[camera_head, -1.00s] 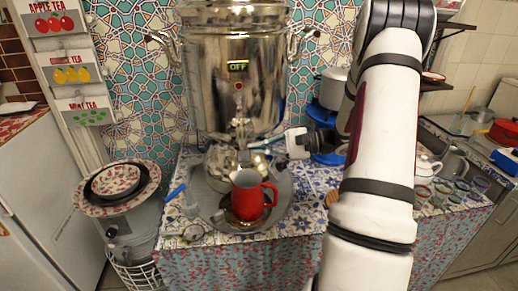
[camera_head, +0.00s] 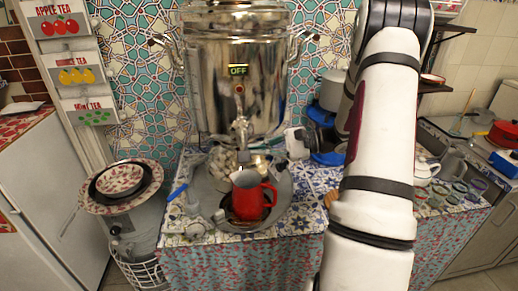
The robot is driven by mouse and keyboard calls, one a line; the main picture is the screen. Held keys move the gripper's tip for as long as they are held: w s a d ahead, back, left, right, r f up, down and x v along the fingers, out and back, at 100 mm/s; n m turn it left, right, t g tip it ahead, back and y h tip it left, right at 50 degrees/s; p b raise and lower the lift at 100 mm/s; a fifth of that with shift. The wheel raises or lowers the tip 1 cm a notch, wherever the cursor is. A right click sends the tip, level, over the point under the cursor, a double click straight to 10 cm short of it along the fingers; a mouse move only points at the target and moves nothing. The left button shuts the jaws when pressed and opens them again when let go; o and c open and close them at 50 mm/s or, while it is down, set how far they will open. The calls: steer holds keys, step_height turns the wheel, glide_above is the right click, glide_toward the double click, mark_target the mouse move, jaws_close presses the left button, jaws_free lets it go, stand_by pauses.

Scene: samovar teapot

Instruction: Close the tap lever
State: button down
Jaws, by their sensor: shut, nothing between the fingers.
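The large shiny metal samovar (camera_head: 235,80) stands at the back of the table with a small display reading OFF. Its tap (camera_head: 241,128) sticks out at the lower front, with the lever upright on top. The lever's exact angle is too small to tell. A red mug (camera_head: 252,199) stands on the round metal tray below the tap. My gripper (camera_head: 264,155) comes in from the right, low beside the tap and above the mug. It is shut and empty. Whether its fingers touch the tap cannot be told.
The metal tray (camera_head: 284,195) also holds small items near its left edge. A blue-handled utensil (camera_head: 178,192) lies at the left. Patterned bowls (camera_head: 119,179) sit on a grey drum at left. A pale pot (camera_head: 332,90) on a blue stand is behind my arm. Several glasses (camera_head: 459,190) stand at right.

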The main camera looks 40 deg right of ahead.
steer(key=r+m+p, duration=0.1)
steer(key=s+r+m+g+p, duration=0.1)
steer(key=r+m+p, duration=0.1)
steer(key=a+r+m+p, duration=0.1)
steer(key=m, duration=0.1)
steer(key=shift+s+r+g+y, duration=0.2)
steer(key=shift+s+g+y, duration=0.1)
steer(key=shift+s+y, duration=0.1)
steer(key=shift+w+r, duration=0.1)
stand_by(0.7)
steer(key=f+b+v, duration=0.1)
steer(key=f+v, duration=0.1)
steer(key=v, duration=1.1)
steer(key=shift+d+f+b, duration=0.15)
steer(key=shift+f+b, duration=0.25)
